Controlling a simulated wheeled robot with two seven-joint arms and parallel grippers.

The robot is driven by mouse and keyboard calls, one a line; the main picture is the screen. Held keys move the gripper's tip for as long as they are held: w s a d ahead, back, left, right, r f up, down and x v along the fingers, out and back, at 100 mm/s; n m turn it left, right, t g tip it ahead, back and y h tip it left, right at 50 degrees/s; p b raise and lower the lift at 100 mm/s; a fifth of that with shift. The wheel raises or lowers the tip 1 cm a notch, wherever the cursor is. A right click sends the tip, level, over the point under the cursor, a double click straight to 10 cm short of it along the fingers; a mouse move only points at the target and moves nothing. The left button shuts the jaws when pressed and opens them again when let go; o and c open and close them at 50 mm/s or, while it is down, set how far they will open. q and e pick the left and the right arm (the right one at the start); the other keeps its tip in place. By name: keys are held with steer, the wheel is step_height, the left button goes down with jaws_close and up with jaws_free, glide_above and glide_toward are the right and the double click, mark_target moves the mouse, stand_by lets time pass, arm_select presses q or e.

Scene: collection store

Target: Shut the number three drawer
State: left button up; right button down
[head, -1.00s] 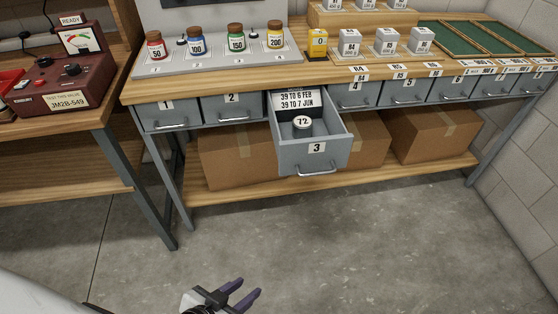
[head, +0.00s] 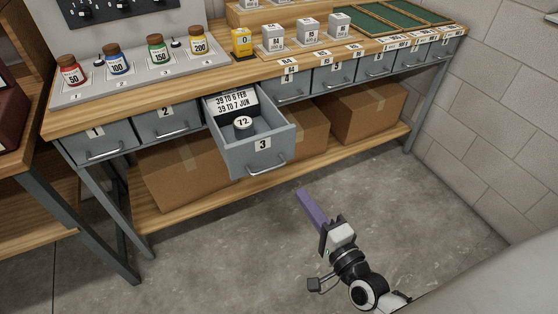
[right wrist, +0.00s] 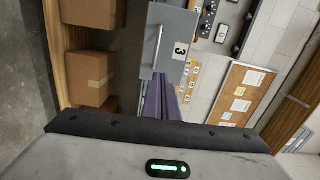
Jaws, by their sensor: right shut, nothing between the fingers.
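The number three drawer (head: 262,150) is grey and stands pulled out from under the bench top in the head view. It holds a small round item marked 72 (head: 243,123) and a printed card (head: 234,101). Its front, with the handle and the 3 label, also shows in the right wrist view (right wrist: 173,50). My right gripper (head: 304,197) is shut and empty, its purple fingers in front of and below the drawer front, to the right of its handle (head: 267,167). In the right wrist view the fingers (right wrist: 160,82) overlap the drawer's edge; I cannot tell whether they touch it. My left gripper is out of view.
Drawers 1 (head: 103,146) and 2 (head: 167,120) and those to the right are closed. Cardboard boxes (head: 183,178) stand on the lower shelf. Jars and small blocks stand on the bench top (head: 75,118). The floor (head: 230,240) in front is clear.

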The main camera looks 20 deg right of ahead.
mark_target(275, 151)
steer(key=shift+m, duration=0.3)
steer(key=w, duration=1.4)
steer(key=shift+w+r, duration=0.1)
steer(key=shift+r, duration=0.1)
steer(key=shift+w, duration=0.15)
